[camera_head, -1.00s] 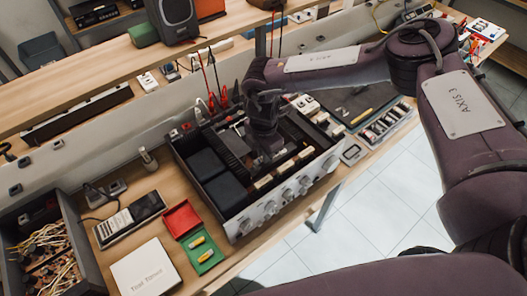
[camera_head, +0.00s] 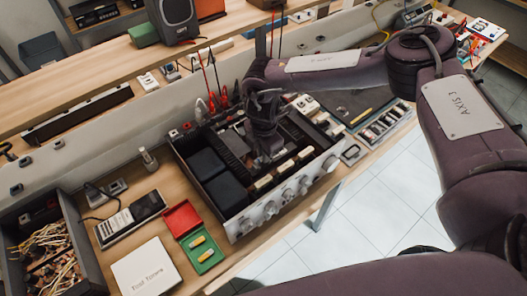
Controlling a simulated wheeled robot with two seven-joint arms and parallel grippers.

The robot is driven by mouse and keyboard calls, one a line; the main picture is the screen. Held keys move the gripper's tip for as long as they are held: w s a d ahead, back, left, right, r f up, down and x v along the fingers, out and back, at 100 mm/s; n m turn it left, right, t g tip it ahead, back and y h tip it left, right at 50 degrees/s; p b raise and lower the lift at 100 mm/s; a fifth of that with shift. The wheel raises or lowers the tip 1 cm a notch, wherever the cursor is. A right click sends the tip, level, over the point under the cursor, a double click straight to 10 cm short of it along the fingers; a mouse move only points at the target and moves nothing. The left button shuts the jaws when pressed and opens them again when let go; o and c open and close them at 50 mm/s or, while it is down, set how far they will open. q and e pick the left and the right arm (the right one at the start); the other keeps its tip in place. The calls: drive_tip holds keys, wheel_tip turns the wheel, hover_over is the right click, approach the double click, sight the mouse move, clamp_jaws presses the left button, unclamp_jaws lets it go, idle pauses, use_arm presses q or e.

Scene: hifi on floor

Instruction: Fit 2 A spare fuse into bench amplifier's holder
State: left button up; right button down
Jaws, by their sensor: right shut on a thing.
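The bench amplifier (camera_head: 283,197) sits open-topped on the bench, its knobbed front panel facing the bench's front edge. Its inside shows dark blocks, boards and a row of pale parts. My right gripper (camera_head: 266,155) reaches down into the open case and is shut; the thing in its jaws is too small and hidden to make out. The fuse holder cannot be told apart inside the case. A small open box with a red lid (camera_head: 181,218) and a green tray (camera_head: 206,255) lies left of the amplifier, with two yellow pieces in the tray. My left gripper is not in view.
A multimeter (camera_head: 130,219) and a white box (camera_head: 145,268) lie left of the amplifier. A bin of wires (camera_head: 62,203) stands at far left. Red and black leads (camera_head: 214,85) hang behind the case. A dark mat (camera_head: 350,104) and a tray of parts (camera_head: 384,126) lie to its right.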

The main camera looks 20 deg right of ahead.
drive_tip(key=shift+f+b, duration=0.55)
drive_tip(key=shift+f, duration=0.25)
idle(0.6)
drive_tip(key=c, duration=1.4)
unclamp_jaws()
drive_tip(key=shift+o, duration=0.2)
wheel_tip(320, 180, up, 8)
drive_tip(key=b, duration=0.2)
drive_tip(key=shift+f+b, duration=0.1)
drive_tip(key=shift+b, duration=0.2)
